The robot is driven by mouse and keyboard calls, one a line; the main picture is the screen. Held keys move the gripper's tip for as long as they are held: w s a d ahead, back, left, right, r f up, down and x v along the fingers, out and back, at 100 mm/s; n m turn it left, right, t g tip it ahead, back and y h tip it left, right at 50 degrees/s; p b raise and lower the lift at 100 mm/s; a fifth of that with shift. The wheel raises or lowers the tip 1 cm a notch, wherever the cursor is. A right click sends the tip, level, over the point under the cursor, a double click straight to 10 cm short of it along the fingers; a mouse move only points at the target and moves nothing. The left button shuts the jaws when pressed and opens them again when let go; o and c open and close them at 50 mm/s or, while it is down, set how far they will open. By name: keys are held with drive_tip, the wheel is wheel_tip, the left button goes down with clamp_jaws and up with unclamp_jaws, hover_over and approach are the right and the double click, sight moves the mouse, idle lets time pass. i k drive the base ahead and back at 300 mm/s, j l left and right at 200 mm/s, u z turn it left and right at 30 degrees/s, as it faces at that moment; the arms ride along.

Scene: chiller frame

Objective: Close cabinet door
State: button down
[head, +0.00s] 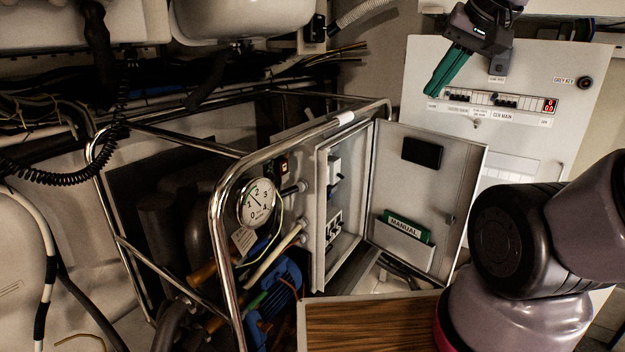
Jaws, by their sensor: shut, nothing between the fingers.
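The grey cabinet (321,220) is mounted on the chiller frame at the middle of the head view. Its door (424,180) stands wide open to the right, showing its inner face. The door's inner face carries a black rectangle and a pocket holding a green booklet marked MANUAL (405,227). Switches and fittings show inside the cabinet. My gripper (432,92) is at the upper right, above and beyond the door's top edge in the picture. Its green fingers are shut and empty, pointing down and left. It looks apart from the door. The door's outer face is hidden.
A chrome tube frame (218,215) surrounds the chiller, with a round gauge (256,202) left of the cabinet. A white electrical panel (590,70) stands behind the door. A wooden surface (370,325) lies below. Cables hang at the left.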

sight(421, 176)
drive_tip(key=i+l+u, duration=0.3)
drive_tip(key=l, duration=0.4)
drive_tip(key=i+z, duration=0.1)
drive_tip(key=z, duration=0.9)
